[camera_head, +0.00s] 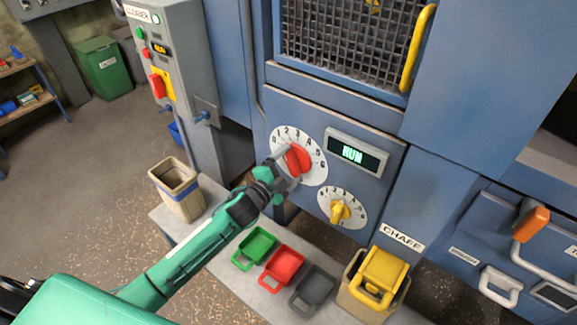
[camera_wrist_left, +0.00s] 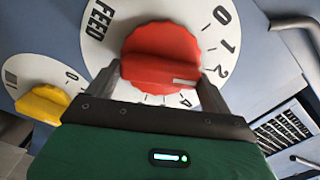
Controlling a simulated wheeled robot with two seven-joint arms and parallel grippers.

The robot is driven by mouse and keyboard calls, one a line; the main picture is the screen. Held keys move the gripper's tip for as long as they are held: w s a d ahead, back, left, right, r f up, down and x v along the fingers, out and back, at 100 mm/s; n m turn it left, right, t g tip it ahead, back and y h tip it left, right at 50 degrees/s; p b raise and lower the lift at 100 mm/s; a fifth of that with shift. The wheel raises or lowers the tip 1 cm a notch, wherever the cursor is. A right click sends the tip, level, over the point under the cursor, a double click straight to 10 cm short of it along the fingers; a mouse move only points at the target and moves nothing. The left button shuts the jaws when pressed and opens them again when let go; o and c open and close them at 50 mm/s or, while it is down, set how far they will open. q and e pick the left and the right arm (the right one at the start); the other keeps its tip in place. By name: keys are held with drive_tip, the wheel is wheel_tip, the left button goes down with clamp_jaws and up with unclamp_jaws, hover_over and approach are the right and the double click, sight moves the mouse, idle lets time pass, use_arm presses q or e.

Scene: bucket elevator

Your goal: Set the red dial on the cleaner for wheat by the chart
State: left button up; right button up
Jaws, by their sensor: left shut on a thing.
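The red dial (camera_head: 295,160) sits on a white numbered plate marked FEED on the blue cleaner panel. In the left wrist view the red dial (camera_wrist_left: 160,56) fills the space between the fingers, and the numbers 0, 1 and 2 show at its right. My left gripper (camera_head: 284,163) is shut on the red dial's grip bar, one finger at each side; its fingers show in the left wrist view (camera_wrist_left: 160,84). The dial's exact setting is hard to read, as the gripper hides part of the scale. My right gripper is not in view. No chart is recognisable.
A yellow dial (camera_head: 340,211) sits below right of the red one. A display (camera_head: 354,154) reads RUN. Green (camera_head: 255,247), red (camera_head: 281,267) and dark (camera_head: 313,288) scoops and a yellow chaff bin (camera_head: 383,272) stand below. A grey control post (camera_head: 172,75) stands left.

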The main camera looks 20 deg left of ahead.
use_arm(q)
drive_tip(key=o, duration=0.9)
drive_tip(key=shift+c, duration=0.2)
drive_tip(key=shift+s, duration=0.1)
drive_tip(key=shift+s+a+f, duration=0.1)
drive_tip(key=shift+s+a, duration=0.1)
drive_tip(key=shift+s, duration=0.1)
drive_tip(key=b+v, duration=0.2)
drive_tip(key=v, duration=1.1)
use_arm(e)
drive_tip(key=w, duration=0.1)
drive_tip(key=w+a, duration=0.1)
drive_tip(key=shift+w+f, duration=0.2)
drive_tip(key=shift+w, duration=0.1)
use_arm(q)
drive_tip(key=shift+d, duration=0.1)
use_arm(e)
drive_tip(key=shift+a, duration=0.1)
